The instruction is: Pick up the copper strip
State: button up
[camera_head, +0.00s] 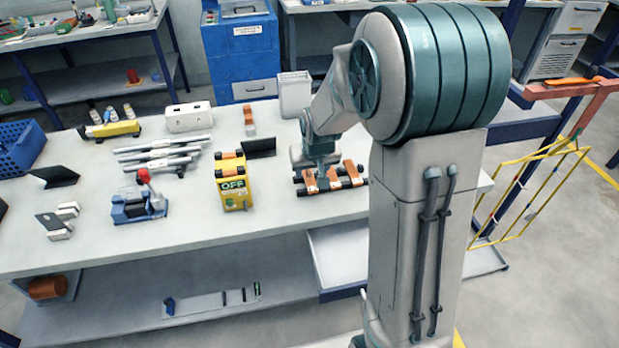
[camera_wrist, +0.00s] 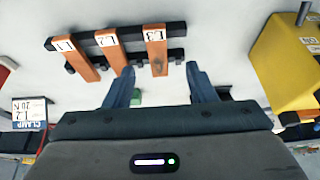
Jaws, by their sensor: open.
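Three copper strips lie across two black bars on the bench. In the wrist view they carry white tags that read L1 (camera_wrist: 82,55), L2 (camera_wrist: 108,50) and L3 (camera_wrist: 156,52). In the head view the strips (camera_head: 350,170) are partly hidden by my arm. My gripper (camera_wrist: 161,76) is open, with its blue fingers apart and nothing held. In the wrist view the L3 strip appears between the fingertips, just beyond them, and the L2 strip is near the left finger. In the head view my gripper (camera_head: 322,178) points down over the strips. Whether it touches any is unclear.
A yellow box marked OFF (camera_head: 233,184) stands left of the strips and also shows in the wrist view (camera_wrist: 286,65). A black plate (camera_head: 259,147) and a white bin (camera_head: 294,94) are behind. A blue clamp-like device (camera_head: 137,206) and grey bars (camera_head: 165,155) lie farther left.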

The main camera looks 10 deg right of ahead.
aim_at(310, 178)
jog(key=shift+w+d+p+x, duration=0.15)
jog(key=shift+p+x, duration=0.1)
jog(key=shift+x, duration=0.55)
jog(key=shift+w+p+x, duration=0.1)
jog(key=shift+p+x, duration=0.1)
jog(key=shift+x, duration=0.6)
jog(key=shift+w+d+p+x, duration=0.15)
jog(key=shift+p+x, duration=0.1)
jog(key=shift+x, duration=0.55)
jog(key=shift+w+a+f, duration=0.1)
jog(key=shift+w+f, duration=0.15)
jog(key=shift+f, duration=0.1)
grip_shut()
